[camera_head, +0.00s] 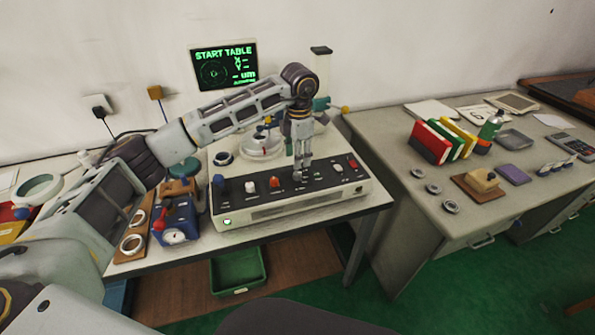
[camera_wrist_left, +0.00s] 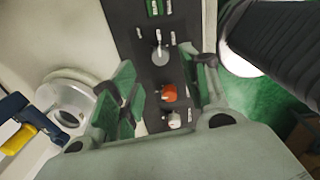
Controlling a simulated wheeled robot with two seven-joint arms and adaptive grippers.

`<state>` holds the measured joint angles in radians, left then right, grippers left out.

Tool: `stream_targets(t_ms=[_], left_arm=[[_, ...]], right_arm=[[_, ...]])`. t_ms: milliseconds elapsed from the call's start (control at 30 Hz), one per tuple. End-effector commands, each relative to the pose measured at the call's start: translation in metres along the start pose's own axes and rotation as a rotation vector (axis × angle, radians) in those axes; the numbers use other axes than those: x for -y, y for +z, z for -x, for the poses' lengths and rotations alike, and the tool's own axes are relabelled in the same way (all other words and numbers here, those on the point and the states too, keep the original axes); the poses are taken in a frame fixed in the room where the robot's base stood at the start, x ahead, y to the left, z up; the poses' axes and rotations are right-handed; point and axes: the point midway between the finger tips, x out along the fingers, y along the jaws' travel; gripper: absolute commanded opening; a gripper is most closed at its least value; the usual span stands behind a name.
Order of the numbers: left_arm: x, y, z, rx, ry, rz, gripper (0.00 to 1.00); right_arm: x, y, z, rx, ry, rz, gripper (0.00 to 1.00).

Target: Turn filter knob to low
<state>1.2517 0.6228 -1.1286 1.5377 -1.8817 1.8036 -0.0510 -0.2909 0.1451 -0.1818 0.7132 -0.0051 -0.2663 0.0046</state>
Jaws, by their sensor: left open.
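The control unit (camera_head: 290,200) is a low white box with a dark top panel on the left table. Its panel carries a white knob (camera_head: 250,186), an orange knob (camera_head: 274,182) and small switches; the labels are too small to read, so I cannot tell which is the filter knob. My left gripper (camera_head: 302,165) points down over the panel, open and empty. In the left wrist view its fingers (camera_wrist_left: 158,65) stand either side of a grey round knob (camera_wrist_left: 160,56); contact cannot be told. The orange knob (camera_wrist_left: 169,93) and white knob (camera_wrist_left: 174,120) lie nearer. My right gripper is out of view.
A blue device with a gauge (camera_head: 174,222) stands left of the unit. A clear round dish (camera_head: 260,147) and a START TABLE screen (camera_head: 224,65) are behind it. The right desk (camera_head: 400,215) holds books, rings and a stamp. A green bin (camera_head: 238,270) is below.

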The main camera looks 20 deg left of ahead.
Motion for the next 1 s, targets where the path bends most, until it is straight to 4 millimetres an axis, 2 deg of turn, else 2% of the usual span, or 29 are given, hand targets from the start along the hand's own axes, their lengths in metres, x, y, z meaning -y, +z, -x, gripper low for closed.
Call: stream_targets(t_ms=[300, 500, 700, 967, 1000], left_arm=[[0.001, -0.001, -0.043, -0.002, -0.002, -0.001, 0.46], [0.0, 0.0, -0.062, -0.001, -0.001, 0.0, 0.46], [0.0, 0.0, -0.069, 0.0, -0.001, -0.001, 0.46], [0.0, 0.0, -0.07, 0.0, -0.001, -0.001, 0.46], [0.0, 0.0, -0.07, 0.0, -0.001, -0.001, 0.42]], right_arm=[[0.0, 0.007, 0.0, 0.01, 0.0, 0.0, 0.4], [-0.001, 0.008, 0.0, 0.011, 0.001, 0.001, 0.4], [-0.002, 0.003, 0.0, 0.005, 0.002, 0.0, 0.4], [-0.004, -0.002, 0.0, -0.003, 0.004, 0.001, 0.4], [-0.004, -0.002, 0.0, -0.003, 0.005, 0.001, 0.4]])
